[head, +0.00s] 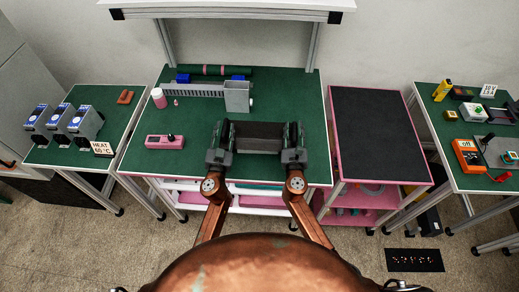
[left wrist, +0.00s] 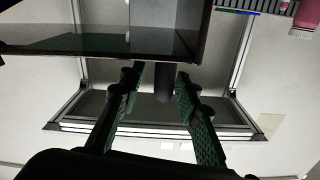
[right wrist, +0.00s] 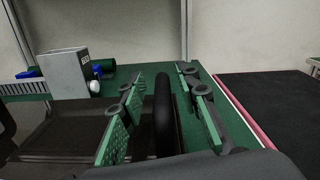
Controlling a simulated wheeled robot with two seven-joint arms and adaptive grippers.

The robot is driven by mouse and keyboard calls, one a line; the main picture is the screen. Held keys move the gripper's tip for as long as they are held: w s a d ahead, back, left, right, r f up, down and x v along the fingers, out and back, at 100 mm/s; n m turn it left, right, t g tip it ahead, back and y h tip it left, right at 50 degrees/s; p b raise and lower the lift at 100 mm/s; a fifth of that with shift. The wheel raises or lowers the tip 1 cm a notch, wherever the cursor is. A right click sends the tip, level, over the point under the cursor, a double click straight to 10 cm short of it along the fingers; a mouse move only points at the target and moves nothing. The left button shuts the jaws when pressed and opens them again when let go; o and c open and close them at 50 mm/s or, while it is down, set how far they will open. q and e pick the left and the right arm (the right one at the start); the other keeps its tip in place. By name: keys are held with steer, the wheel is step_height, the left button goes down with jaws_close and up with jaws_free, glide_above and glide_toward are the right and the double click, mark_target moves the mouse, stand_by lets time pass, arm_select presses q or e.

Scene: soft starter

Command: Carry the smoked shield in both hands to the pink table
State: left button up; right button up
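The smoked shield (head: 258,137) is a dark see-through panel over the front of the middle green table. Its dark sheet also shows in the left wrist view (left wrist: 100,42). My left gripper (head: 222,143) is at its left end, with a dark handle (left wrist: 164,80) between its parted fingers. My right gripper (head: 291,142) is at the right end, with a black handle (right wrist: 163,115) between its parted fingers. Gaps show beside both handles. I cannot tell whether the shield rests on the table. The pink table (head: 380,135) has a dark top and stands to the right, its top bare.
An overhead shelf (head: 230,6) spans the back. A right-hand table (head: 450,125) carries a meter (head: 467,155). Floor shows in front.

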mark_target(295, 141)
steer(key=shift+s, duration=0.15)
steer(key=s, duration=0.8)
steer(key=s+a, duration=0.1)
steer(key=s, duration=0.2)
steer(key=shift+s+f, duration=0.1)
steer(key=shift+s, duration=0.3)
arm_select(q)
steer(key=s+a, duration=0.1)
steer(key=s, duration=1.1)
steer(key=shift+a+f, duration=0.1)
steer(key=shift+a, duration=0.05)
steer(key=shift+s+a+p, duration=0.2)
steer(key=shift+s+a, duration=0.75)
steer(key=shift+a, duration=0.2)
steer(key=shift+s+a+p, duration=0.15)
steer(key=shift+s+a, duration=0.8)
steer(key=shift+a, duration=0.15)
arm_select(e)
steer(key=shift+r, duration=0.4)
